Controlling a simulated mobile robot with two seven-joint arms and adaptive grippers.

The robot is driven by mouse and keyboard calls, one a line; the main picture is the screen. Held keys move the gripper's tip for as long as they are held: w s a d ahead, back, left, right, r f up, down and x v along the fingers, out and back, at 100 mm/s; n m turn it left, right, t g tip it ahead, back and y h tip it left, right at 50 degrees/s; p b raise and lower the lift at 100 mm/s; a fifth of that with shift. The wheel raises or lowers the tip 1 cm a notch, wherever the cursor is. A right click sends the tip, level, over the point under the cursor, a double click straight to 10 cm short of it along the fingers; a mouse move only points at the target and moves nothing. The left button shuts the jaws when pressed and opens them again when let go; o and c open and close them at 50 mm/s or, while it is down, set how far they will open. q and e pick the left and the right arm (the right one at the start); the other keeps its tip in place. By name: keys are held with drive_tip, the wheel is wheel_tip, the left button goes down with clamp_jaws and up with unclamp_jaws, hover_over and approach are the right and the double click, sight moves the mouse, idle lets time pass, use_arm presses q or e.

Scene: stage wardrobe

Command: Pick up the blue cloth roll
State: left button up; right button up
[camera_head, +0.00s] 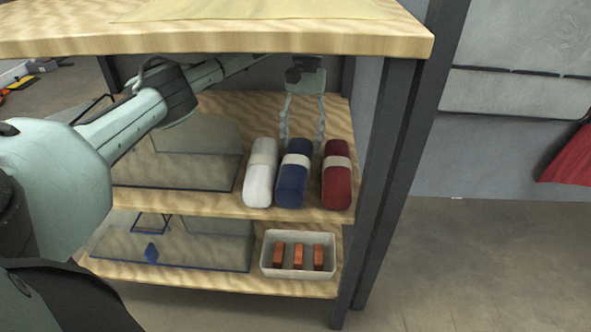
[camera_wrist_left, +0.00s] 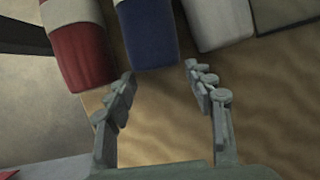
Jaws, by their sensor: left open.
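The blue cloth roll (camera_head: 291,186) with a pale band lies on the middle shelf board, between a white roll (camera_head: 259,183) and a red roll (camera_head: 337,187). My left gripper (camera_head: 302,138) is open at the far end of the blue roll, which partly hides its fingers. In the left wrist view the gripper (camera_wrist_left: 160,78) is empty, with its fingertips just short of the blue roll's near end (camera_wrist_left: 152,42). The red roll (camera_wrist_left: 82,55) and white roll (camera_wrist_left: 220,20) lie on either side. My right gripper is not in view.
A wooden top board (camera_head: 220,38) overhangs the middle shelf (camera_head: 230,205). A dark post (camera_head: 385,180) stands at the right. A clear case (camera_head: 185,160) sits left of the rolls. Below, a white tray (camera_head: 298,272) holds orange blocks beside another clear case (camera_head: 190,245).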

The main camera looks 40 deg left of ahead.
sight(296, 157)
use_arm(q)
drive_tip(key=s, duration=0.1)
drive_tip(key=s+d, duration=0.1)
drive_tip(key=s, duration=0.1)
drive_tip(key=s+d, duration=0.1)
drive_tip(key=shift+s+d, duration=0.25)
drive_tip(key=shift+s, duration=0.1)
drive_tip(key=s, duration=0.1)
drive_tip(key=s+d, duration=0.1)
drive_tip(key=s+d+b, duration=0.1)
drive_tip(key=s, duration=0.1)
drive_tip(key=shift+s+f, duration=0.1)
drive_tip(key=shift+f, duration=0.5)
drive_tip(key=c, duration=0.8)
drive_tip(key=shift+c, duration=0.2)
drive_tip(key=shift+r, duration=0.15)
